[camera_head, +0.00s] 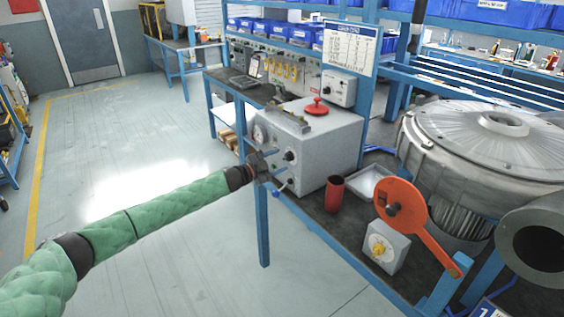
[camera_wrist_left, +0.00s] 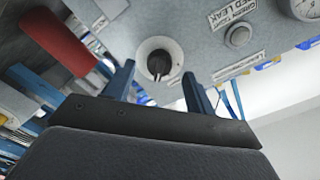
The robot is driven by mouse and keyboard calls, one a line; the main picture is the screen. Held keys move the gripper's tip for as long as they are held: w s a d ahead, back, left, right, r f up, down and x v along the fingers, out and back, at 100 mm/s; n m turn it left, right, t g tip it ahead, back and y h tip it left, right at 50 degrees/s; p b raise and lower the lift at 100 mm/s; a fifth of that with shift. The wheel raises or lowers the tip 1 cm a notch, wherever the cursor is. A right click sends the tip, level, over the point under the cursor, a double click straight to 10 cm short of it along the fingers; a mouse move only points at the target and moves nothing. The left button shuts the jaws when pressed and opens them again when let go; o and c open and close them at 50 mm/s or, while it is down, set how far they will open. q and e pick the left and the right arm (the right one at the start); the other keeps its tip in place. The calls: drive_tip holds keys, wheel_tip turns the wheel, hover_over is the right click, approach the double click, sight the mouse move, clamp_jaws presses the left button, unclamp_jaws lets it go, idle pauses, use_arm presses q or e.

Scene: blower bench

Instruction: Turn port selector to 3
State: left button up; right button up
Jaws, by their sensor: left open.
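A grey test box (camera_head: 325,145) stands on the bench with a dark knob (camera_head: 289,155) on its front face. In the left wrist view, a dark round knob (camera_wrist_left: 160,62) with a light collar and a pale-and-red mark sits between my fingertips. My left gripper (camera_head: 278,174) is open in front of the box's face; its two blue fingers (camera_wrist_left: 158,76) stand either side of the knob, with no clear contact. No port numbers are legible, so I cannot tell the knob's setting. My right gripper is not in view.
A red cup (camera_head: 334,194) and a white tray (camera_head: 370,183) stand right of the test box. An orange lever (camera_head: 412,220) and a large metal blower housing (camera_head: 485,150) fill the right. A gauge (camera_wrist_left: 306,8) and a labelled button (camera_wrist_left: 238,36) are near the knob. Open floor lies left.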

use_arm(q)
drive_tip(key=b+v, duration=0.1)
drive_tip(key=v, duration=0.3)
drive_tip(key=shift+s+a, duration=0.25)
drive_tip(key=shift+a, duration=0.05)
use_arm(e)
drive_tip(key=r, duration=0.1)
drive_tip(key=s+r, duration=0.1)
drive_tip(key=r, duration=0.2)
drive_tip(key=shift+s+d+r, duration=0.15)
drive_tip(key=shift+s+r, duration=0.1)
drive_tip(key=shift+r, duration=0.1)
